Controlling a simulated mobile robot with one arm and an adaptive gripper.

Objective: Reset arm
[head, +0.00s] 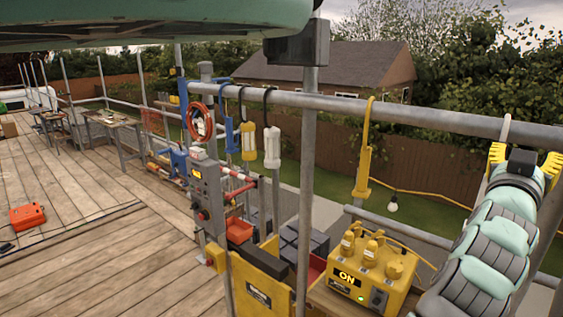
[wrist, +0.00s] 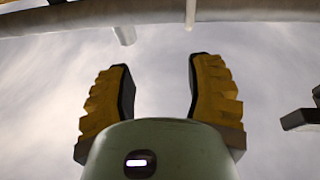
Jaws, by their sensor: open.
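My gripper (head: 524,160) is at the right of the head view, on my raised pale green arm, just below the scaffold rail (head: 420,116). Its two yellow ridged fingers stand wide apart. In the wrist view my gripper (wrist: 160,75) is open, with only cloudy sky between the fingers. The rail (wrist: 90,18) crosses the top of that view, beyond the fingertips. A thin pale strap (wrist: 190,12) hangs from it above the gap, apart from the fingers.
Work lamps, including a white one (head: 272,147) and a yellow one (head: 363,165), hang from the rail. A yellow power box (head: 345,284) marked ON stands below. An upright pole (head: 309,170) rises mid-view. Planks (head: 90,210) with a red case (head: 27,217) lie left, largely clear.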

